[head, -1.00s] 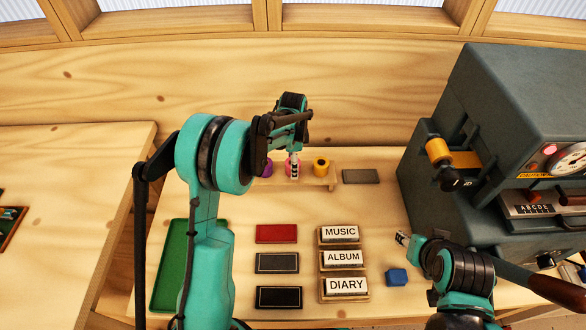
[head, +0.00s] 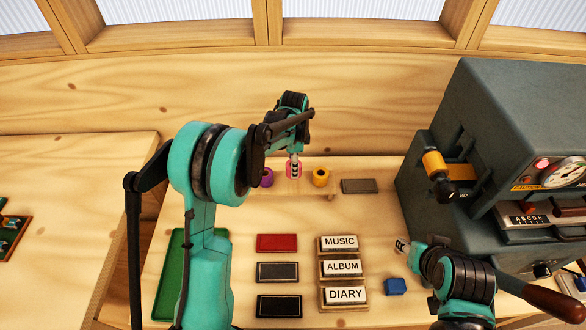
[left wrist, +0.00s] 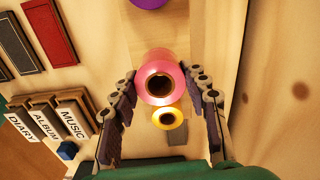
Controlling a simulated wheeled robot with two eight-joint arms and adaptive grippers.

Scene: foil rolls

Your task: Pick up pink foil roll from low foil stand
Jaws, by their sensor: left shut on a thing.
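The pink foil roll (left wrist: 160,75) sits end-on between the fingers of my left gripper (left wrist: 166,90) in the left wrist view. The gripper is shut on it. In the head view, my left gripper (head: 294,172) points down over the low foil stand (head: 308,191), and pink foil (head: 287,171) shows beside its fingers. The pink roll looks larger and nearer the wrist camera than the yellow roll; whether it is clear of the stand I cannot tell. My right gripper (head: 402,246) is far from the stand, low above the table's right side; its opening is unclear.
A purple roll (head: 267,178) and a yellow roll (head: 321,177) flank the pink one. A grey block (head: 360,186) lies right of the stand. Red (head: 276,243) and dark pads, labelled blocks (head: 340,243) and a blue block (head: 395,286) lie in front. A dark machine (head: 510,150) stands right.

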